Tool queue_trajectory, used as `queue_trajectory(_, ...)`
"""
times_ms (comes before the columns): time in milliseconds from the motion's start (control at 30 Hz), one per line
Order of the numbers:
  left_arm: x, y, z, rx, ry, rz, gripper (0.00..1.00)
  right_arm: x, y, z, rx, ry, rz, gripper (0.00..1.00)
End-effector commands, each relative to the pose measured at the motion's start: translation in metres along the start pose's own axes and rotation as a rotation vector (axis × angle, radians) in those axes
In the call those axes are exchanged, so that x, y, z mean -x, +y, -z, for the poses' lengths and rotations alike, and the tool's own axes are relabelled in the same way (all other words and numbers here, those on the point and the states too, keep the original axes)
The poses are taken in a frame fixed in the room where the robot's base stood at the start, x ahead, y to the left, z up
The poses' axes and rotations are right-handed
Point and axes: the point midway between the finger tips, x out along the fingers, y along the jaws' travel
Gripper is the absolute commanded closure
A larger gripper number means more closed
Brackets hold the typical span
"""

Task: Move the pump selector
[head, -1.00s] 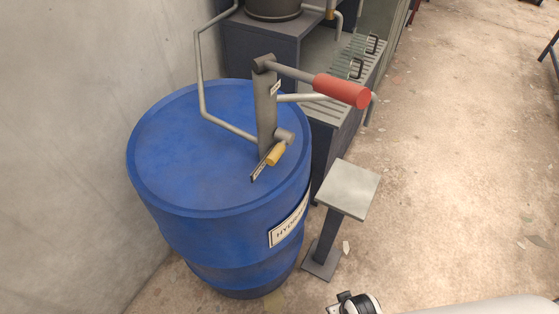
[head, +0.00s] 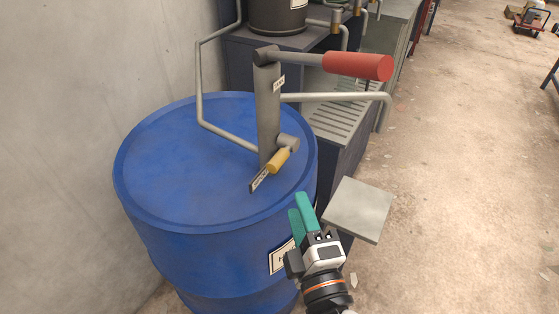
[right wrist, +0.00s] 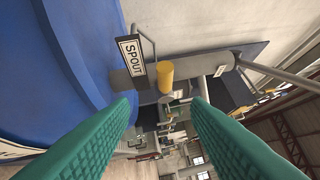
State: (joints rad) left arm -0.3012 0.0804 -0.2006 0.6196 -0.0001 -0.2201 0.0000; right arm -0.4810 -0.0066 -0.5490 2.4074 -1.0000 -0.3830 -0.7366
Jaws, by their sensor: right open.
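The pump selector (head: 279,160) is a short yellow lever at the foot of the grey pump column (head: 267,110) on the blue drum (head: 190,165). In the right wrist view the yellow selector (right wrist: 166,77) lies ahead between the fingers, beside a plate (right wrist: 131,54) reading SPOUT. My right gripper (head: 300,203), with green fingers, is open and empty. In the head view it is below and right of the selector, at the drum's right edge, and apart from the selector. My left gripper is not in view.
A red-gripped crank handle (head: 357,66) sticks out right from the column top. A bent spout pipe (head: 340,97) runs below it. A small grey stand (head: 359,208) is right of the drum. A concrete wall (head: 70,130) closes the left; the floor at right is open.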

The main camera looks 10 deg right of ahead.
Motion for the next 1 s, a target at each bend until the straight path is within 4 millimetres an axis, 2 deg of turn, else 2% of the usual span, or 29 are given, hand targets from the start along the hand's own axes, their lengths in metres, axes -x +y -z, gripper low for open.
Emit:
queue_trajectory(167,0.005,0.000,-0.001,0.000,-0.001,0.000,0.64,-0.012,-0.008,-0.008,0.037,-0.024,0.032,0.57)
queue_trajectory(500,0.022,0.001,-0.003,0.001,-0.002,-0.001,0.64,-0.078,-0.010,-0.009,0.033,-0.021,0.029,0.57)
queue_trajectory(700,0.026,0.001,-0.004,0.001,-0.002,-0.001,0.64,-0.107,-0.009,-0.009,0.032,-0.020,0.026,0.57)
queue_trajectory(1000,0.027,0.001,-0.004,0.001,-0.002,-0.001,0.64,-0.120,-0.008,-0.008,0.030,-0.019,0.024,0.57)
